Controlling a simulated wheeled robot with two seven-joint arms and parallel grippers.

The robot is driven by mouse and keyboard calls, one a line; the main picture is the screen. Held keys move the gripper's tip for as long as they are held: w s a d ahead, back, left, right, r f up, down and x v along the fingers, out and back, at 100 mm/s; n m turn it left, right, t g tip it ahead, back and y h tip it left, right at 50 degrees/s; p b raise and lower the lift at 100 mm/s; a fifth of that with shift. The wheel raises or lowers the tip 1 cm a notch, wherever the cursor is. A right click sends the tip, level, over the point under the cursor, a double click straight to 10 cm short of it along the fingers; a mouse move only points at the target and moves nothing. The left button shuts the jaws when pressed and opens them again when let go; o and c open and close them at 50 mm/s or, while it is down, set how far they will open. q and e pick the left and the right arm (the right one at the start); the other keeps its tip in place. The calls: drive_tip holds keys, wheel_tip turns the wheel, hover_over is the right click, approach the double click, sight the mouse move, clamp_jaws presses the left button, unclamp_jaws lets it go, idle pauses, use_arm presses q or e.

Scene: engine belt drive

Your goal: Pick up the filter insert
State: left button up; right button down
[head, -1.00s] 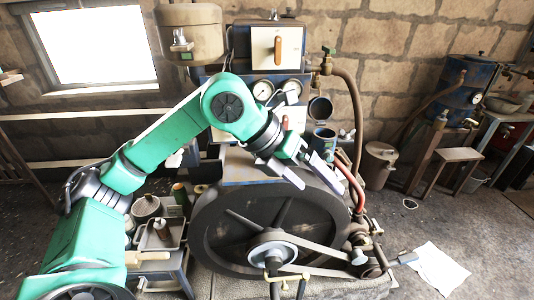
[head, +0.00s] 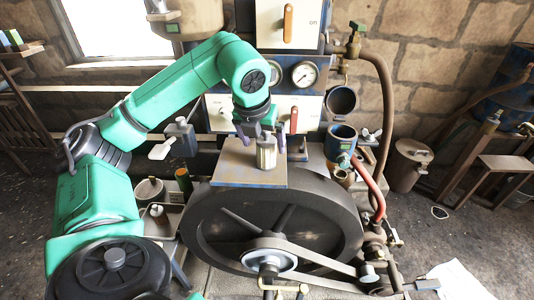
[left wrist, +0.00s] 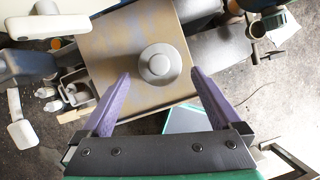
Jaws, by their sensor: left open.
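The filter insert appears to be the short pale metallic cylinder (head: 266,154) standing upright on a flat brown plate (head: 232,172) above the big flywheel. In the left wrist view it is a round grey top with a raised centre (left wrist: 160,65) on the tan plate (left wrist: 112,50). My left gripper (head: 261,137) is open and points at the cylinder from behind it in the head view. In the left wrist view its two purple fingers (left wrist: 160,76) are spread wide, their tips left and right of the cylinder's near side with gaps. My right gripper is not in view.
An open blue cup-shaped housing (head: 341,140) stands right of the plate, with a round dark opening (head: 341,101) above it. The dark flywheel (head: 215,235) and belt lie below. Gauges (head: 304,75) and a red lever (head: 294,119) are on the panel behind.

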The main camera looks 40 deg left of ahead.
sight(266, 150)
use_arm(q)
drive_tip(key=x, duration=0.4)
drive_tip(key=shift+w+a+f+p, duration=0.1)
drive_tip(key=shift+w+p, duration=0.1)
drive_tip(key=shift+p, duration=0.15)
drive_tip(key=shift+w+f, duration=0.1)
drive_tip(key=shift+f, duration=0.1)
drive_tip(key=shift+c, duration=0.6)
drive_tip(key=c, duration=1.4)
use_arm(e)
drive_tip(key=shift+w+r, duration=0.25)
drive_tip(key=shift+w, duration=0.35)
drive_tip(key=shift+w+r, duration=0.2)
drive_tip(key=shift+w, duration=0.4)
use_arm(q)
drive_tip(key=shift+r, duration=0.1)
